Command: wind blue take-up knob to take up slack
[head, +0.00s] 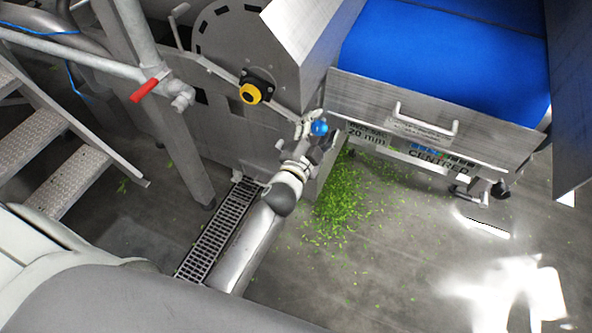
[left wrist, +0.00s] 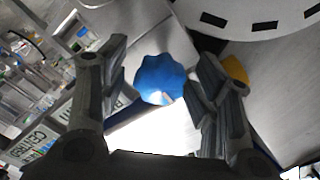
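The blue take-up knob (head: 319,127) is a small lobed knob at the lower right of the grey machine housing, beside the blue belt. In the left wrist view the knob (left wrist: 160,76) sits between and just beyond the fingertips. My left gripper (head: 312,141) reaches up to the knob from below. In the left wrist view its fingers (left wrist: 160,88) are spread, one on each side of the knob. A gap shows at the left finger; whether the right finger touches cannot be told. The gripper hides the knob's mount. My right gripper is not in view.
A yellow-and-black button (head: 250,93) is on the housing. A red-handled valve (head: 146,90) is at upper left, above metal steps (head: 45,150). The blue belt (head: 440,62) and a tray handle (head: 425,120) are at right. Green scraps (head: 342,200) litter the floor near a drain grate (head: 222,230).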

